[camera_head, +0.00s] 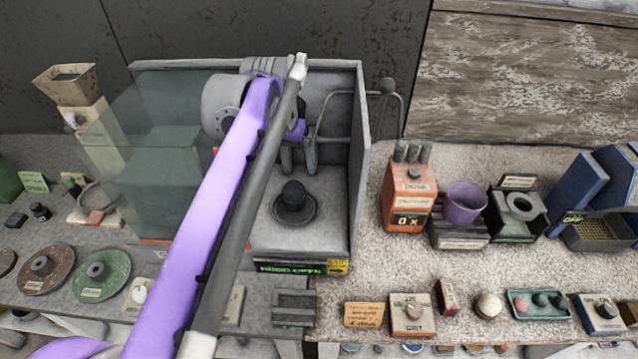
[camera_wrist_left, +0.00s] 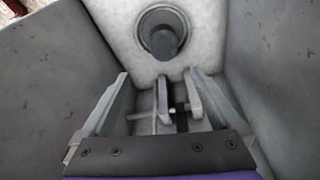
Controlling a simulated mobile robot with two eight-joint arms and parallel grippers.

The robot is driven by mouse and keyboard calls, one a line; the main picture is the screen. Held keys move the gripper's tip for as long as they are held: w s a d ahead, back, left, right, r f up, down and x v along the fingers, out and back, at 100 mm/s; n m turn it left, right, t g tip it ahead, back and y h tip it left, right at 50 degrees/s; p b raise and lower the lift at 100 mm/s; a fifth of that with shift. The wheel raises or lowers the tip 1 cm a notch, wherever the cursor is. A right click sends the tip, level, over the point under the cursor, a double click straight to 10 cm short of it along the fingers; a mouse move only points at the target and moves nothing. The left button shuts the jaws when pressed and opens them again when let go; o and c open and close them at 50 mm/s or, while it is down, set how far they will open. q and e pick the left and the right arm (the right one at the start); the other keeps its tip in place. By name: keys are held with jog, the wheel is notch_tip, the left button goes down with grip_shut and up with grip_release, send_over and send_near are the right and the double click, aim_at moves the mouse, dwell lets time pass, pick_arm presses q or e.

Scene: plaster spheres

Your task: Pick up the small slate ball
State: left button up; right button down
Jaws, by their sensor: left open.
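My left gripper (camera_head: 297,158) is inside the open-fronted grey cabinet, fingers pointing down, apart and empty. It also shows in the left wrist view (camera_wrist_left: 165,75). A dark slate rounded piece (camera_head: 293,192) stands on a round dark base on the cabinet floor, below and just in front of the fingers, not touching them. In the left wrist view this piece (camera_wrist_left: 163,42) lies beyond the fingertips. I cannot tell whether it is a loose ball. My right gripper is not in view.
The cabinet's right wall (camera_head: 357,170) stands close to the gripper, with a bent rod (camera_head: 345,93) behind. An orange box (camera_head: 408,196), a purple cup (camera_head: 463,202) and blue panels (camera_head: 577,190) stand at right. Bare bench (camera_head: 480,265) lies in front of them.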

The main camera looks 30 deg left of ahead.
pick_arm(q)
send_over(292, 185)
jog(key=s, duration=0.1)
jog(key=f, duration=0.4)
jog(key=shift+s+d+f, duration=0.1)
jog(key=shift+d+f, duration=0.1)
jog(key=shift+d, duration=0.1)
jog(key=shift+w+f, duration=0.3)
jog(key=shift+f, duration=0.25)
jog(key=shift+x, duration=2.4)
jog(key=shift+s+a, duration=0.15)
jog(key=shift+s, duration=0.05)
grip_shut()
